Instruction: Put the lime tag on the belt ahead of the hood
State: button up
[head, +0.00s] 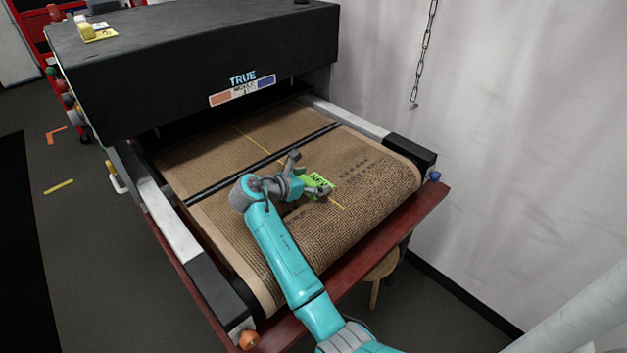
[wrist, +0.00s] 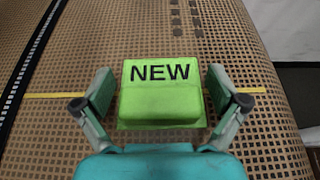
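The lime tag (head: 319,180) is a bright green block marked NEW. It lies on the brown mesh belt (head: 215,150), on the open stretch in front of the black hood (head: 190,60). In the wrist view the tag (wrist: 160,104) sits upright in the middle, over the yellow line. My gripper (head: 308,177) is low over the belt. Its fingers stand on both sides of the tag, with a narrow gap at each side in the wrist view. My gripper (wrist: 160,96) is open around it. Part of the tag is hidden by a finger in the head view.
A black bar (head: 262,162) crosses the belt between the tag and the hood. Pale side rails with black end blocks (head: 222,298) flank the belt. A dark red ledge (head: 405,225) runs along the front. A chain (head: 424,55) hangs at the right wall.

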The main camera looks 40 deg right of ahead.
jog(key=shift+a+r, duration=0.1)
jog(key=shift+r, duration=0.05)
jog(key=v, duration=1)
jog(key=shift+a+r, duration=0.2)
jog(key=shift+a, duration=0.1)
jog(key=shift+a+r, duration=0.2)
jog(key=shift+a, duration=0.3)
jog(key=shift+s, duration=0.15)
